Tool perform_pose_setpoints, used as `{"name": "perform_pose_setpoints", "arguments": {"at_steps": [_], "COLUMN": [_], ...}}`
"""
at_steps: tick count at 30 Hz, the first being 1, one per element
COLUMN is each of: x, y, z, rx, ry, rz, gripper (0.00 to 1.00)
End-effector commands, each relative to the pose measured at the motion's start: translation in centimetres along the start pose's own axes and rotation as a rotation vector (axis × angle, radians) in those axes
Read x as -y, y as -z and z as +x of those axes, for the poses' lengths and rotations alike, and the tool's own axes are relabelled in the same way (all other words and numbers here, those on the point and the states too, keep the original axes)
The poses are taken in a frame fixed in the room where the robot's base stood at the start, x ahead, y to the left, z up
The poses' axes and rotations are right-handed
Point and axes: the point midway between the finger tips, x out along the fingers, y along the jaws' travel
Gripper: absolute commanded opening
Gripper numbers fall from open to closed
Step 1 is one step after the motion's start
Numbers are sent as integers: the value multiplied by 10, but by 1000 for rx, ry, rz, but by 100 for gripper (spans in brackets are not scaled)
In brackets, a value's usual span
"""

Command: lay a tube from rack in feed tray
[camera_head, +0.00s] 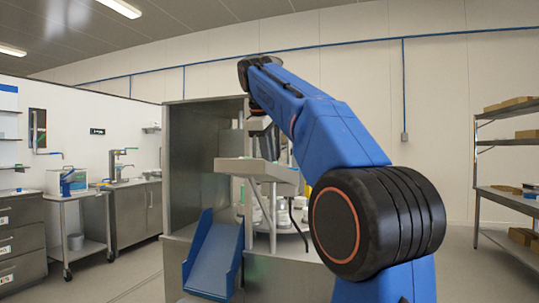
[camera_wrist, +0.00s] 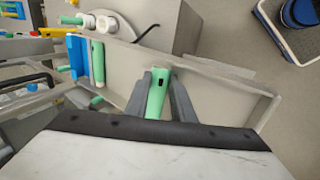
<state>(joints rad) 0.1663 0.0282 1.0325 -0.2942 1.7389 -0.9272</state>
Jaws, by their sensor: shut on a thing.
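My gripper (camera_wrist: 160,98) has its two dark fingers closed on a green tube (camera_wrist: 157,92). The tube lies lengthwise between the fingers, with a dark mark on its side. It is over or in the long beige feed tray (camera_wrist: 218,92); I cannot tell whether it touches the tray floor. Another green tube (camera_wrist: 98,62) lies at the tray's left end, beside a blue part (camera_wrist: 76,55). In the head view the tray (camera_head: 252,168) stands on a post under my gripper (camera_head: 270,150), whose fingertips and tube are not clearly seen. I cannot make out the rack.
A blue chute (camera_head: 212,255) slopes down left of the tray post. A steel cabinet wall (camera_head: 197,150) stands behind it. White round pieces (camera_wrist: 107,24) are beyond the tray's left end.

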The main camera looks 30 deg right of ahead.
Motion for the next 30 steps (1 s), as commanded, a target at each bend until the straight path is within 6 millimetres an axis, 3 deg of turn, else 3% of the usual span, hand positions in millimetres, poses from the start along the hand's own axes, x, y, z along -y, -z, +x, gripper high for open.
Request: {"name": "perform_pose_setpoints", "arguments": {"at_steps": [15, 16, 18, 30], "x": [4, 4, 4, 4], "y": [1, 1, 1, 0], "z": [7, 7, 7, 7], "rx": [2, 2, 2, 2], "ry": [6, 6, 5, 7], "rz": [-4, -4, -3, -3], "gripper": [0, 25, 40, 40]}}
